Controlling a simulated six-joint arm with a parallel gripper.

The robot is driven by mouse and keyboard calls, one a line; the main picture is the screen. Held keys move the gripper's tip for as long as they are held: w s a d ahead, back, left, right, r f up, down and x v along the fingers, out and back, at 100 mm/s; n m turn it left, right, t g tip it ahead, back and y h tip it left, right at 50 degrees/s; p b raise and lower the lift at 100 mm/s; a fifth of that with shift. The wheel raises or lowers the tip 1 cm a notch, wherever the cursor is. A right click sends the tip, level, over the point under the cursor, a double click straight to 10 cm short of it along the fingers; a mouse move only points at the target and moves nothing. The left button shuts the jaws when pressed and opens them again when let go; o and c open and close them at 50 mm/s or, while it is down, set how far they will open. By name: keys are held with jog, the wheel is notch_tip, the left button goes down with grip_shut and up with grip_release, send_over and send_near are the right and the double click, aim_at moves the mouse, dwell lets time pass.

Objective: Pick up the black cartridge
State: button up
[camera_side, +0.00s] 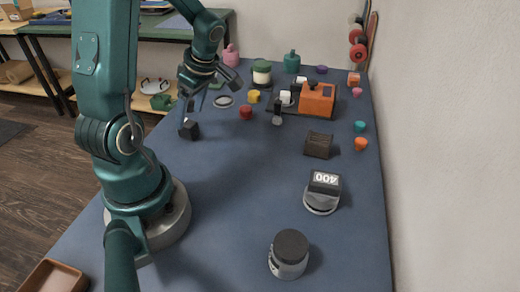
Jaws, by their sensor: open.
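A small black block that looks like the black cartridge (190,130) rests on the blue table toward its left edge. My gripper (195,100) is above it, pointing down, with its fingers apart and nothing visible between them. A gap shows between the fingertips and the block. The finer shape of the block is too small to make out.
An orange machine (317,99) stands toward the back right. Small coloured pieces lie around the back. The middle of the table (240,190) is clear.

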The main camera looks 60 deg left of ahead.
aim_at(187, 123)
jog(key=shift+x, duration=2.45)
grip_shut()
